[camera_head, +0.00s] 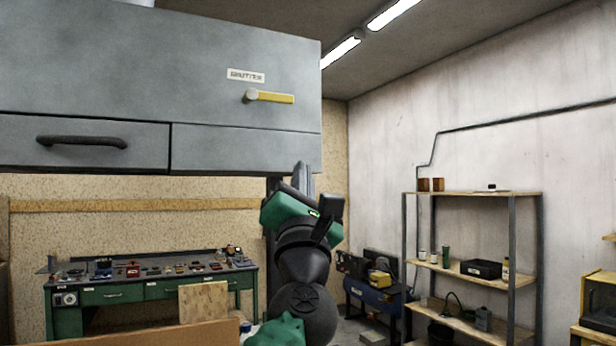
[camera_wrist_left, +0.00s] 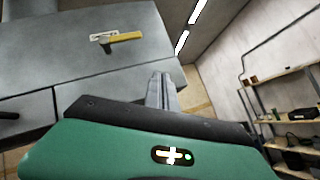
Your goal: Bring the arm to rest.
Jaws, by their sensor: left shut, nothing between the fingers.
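My left arm rises from the bottom middle of the head view. Its left gripper (camera_head: 304,178) points up, just below the right end of a large grey cabinet. Its grey fingers are together and hold nothing. The fingers of my left gripper (camera_wrist_left: 161,90) also show in the left wrist view, in front of the cabinet's lower right corner. The grey cabinet (camera_head: 170,70) has a yellow lever (camera_head: 272,97) beside a label reading SHUTTER, and a dark drawer handle (camera_head: 82,141). The lever also shows in the left wrist view (camera_wrist_left: 122,38). My right gripper is in neither view.
A green workbench (camera_head: 110,292) with small items stands behind at the left. A shelf rack (camera_head: 470,192) with pots and boxes stands at the right wall. A blue bench (camera_head: 372,298) stands between them. The air right of my left gripper is free.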

